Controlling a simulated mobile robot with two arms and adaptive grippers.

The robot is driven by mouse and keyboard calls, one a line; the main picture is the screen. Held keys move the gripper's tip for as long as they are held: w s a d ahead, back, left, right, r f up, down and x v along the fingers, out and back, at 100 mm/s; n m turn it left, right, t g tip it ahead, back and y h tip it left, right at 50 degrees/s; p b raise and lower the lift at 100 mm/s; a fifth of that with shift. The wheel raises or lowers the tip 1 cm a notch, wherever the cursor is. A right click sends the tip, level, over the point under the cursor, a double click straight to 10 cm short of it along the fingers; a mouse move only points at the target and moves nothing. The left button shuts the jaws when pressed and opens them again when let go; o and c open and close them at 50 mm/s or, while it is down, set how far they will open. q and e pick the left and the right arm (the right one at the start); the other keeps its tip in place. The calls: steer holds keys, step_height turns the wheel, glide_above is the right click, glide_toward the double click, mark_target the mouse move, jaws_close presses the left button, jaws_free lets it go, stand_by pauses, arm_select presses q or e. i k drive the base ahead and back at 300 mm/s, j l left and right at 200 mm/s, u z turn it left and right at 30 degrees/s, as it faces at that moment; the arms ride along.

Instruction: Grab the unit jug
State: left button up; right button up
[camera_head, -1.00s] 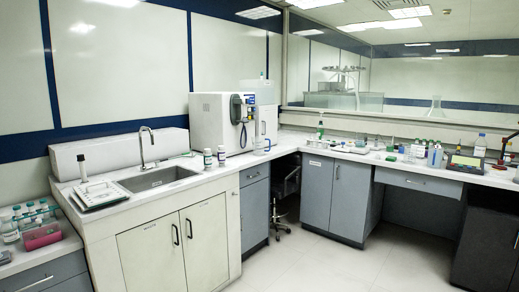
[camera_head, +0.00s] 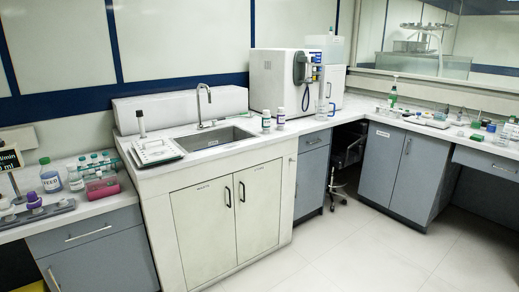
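I cannot tell for certain which thing is the unit jug. A small clear jug-like vessel (camera_head: 331,109) stands on the counter in front of the white machine, right of two small bottles; it is too small to make out well. A white bottle with a green cap and a blue-lettered label (camera_head: 50,178) stands on the left counter. Neither of my grippers is in view.
The left counter holds a pink box (camera_head: 102,187), several capped bottles and a dark rack (camera_head: 35,215). A sink (camera_head: 205,139) with a tap and a white tray (camera_head: 157,151) lies in the middle counter. The floor (camera_head: 330,255) in front is clear.

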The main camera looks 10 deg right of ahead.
mark_target(322, 106)
steer(key=i+l+z, duration=0.3)
steer(key=i, duration=0.95)
steer(key=i+z, duration=0.3)
steer(key=i, duration=0.95)
